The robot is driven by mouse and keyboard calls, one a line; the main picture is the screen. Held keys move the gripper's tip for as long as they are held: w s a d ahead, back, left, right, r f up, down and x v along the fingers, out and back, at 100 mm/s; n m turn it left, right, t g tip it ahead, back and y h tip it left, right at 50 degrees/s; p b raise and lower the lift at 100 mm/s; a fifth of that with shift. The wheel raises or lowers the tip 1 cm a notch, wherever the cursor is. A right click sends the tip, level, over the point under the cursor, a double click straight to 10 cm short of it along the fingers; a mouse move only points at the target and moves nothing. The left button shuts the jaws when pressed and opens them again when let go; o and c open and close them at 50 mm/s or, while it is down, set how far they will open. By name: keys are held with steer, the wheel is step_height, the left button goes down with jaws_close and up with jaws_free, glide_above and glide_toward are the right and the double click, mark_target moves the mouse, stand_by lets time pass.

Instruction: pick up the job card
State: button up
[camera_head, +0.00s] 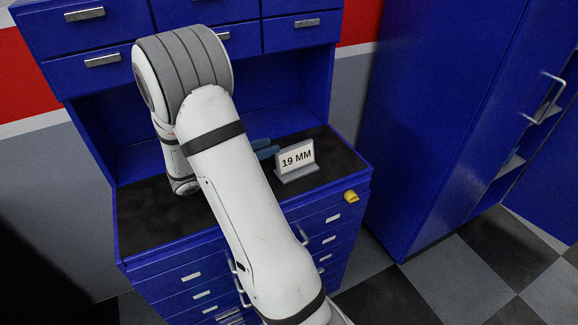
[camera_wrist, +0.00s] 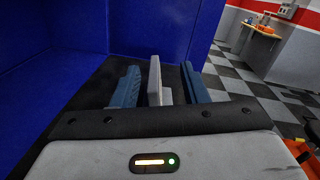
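The job card (camera_head: 296,157) is a white plate reading "19 MM". It stands upright in a grey base on the dark worktop, near the right side. In the wrist view the card (camera_wrist: 154,78) shows edge-on between the two blue fingers of my gripper (camera_wrist: 161,84). The fingers are apart, with a gap visible on each side of the card, wider on the right. My gripper is open around the card. In the head view my arm hides most of the gripper; bits of the blue fingers show just behind and left of the card.
The dark worktop (camera_head: 148,222) sits in a blue cabinet, with drawers above and below and a back panel behind. A tall blue locker (camera_head: 430,110) stands to the right. A distant bench (camera_wrist: 262,31) holds orange items.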

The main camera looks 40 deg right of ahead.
mark_target(290, 148)
steer(key=f+b, duration=0.1)
steer(key=f, duration=0.1)
steer(key=f+b, duration=0.1)
steer(key=shift+w+f+b, duration=0.3)
steer(key=shift+f+b, duration=0.6)
steer(key=shift+b, duration=0.05)
steer(key=d, duration=0.2)
steer(key=s+d+p, duration=0.1)
steer(key=d, duration=0.4)
steer(key=shift+s+d+r+p, duration=0.3)
steer(key=shift+p, duration=0.1)
steer(key=shift+c, duration=0.3)
jaws_close()
